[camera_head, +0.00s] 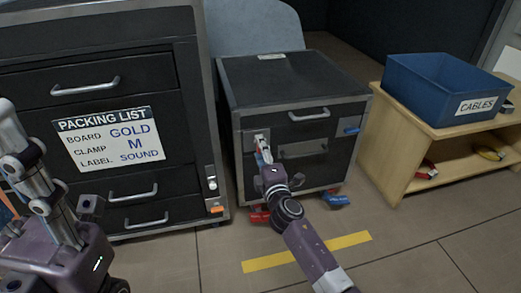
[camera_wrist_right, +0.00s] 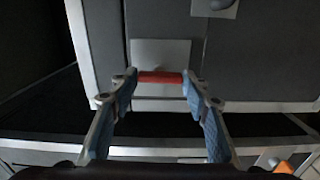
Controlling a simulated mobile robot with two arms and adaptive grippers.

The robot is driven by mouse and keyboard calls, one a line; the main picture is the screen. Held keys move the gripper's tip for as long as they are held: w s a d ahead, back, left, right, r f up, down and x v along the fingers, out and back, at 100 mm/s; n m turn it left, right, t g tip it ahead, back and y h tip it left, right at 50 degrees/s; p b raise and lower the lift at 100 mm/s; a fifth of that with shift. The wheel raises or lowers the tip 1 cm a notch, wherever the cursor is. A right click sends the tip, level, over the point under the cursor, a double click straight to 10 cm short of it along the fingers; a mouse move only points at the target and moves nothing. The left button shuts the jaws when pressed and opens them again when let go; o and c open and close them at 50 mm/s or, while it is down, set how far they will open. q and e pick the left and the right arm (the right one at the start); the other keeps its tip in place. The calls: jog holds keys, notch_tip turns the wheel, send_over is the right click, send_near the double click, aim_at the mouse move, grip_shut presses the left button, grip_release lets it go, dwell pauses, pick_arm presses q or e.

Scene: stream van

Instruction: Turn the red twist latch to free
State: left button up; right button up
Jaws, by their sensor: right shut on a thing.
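The red twist latch (camera_wrist_right: 160,77) shows in the right wrist view as a short red bar lying crosswise in front of a grey plate (camera_wrist_right: 160,53). My right gripper (camera_wrist_right: 160,80) has a fingertip at each end of the bar and is shut on it. In the head view my right gripper (camera_head: 263,152) reaches the left side of the dark case's (camera_head: 290,82) front, and its fingers mostly hide the latch. My left arm stands at the left edge of the head view; its finger opening cannot be made out.
A tall drawer cabinet (camera_head: 100,62) with a packing list sign (camera_head: 110,138) stands left of the case. A wooden shelf (camera_head: 388,150) with a blue cables bin (camera_head: 440,92) stands to the right.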

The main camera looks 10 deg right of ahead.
jog(key=shift+f+n, duration=0.1)
jog(key=shift+n, duration=0.2)
jog(key=o, duration=1.2)
jog(key=shift+c, duration=0.2)
jog(key=s, duration=1.2)
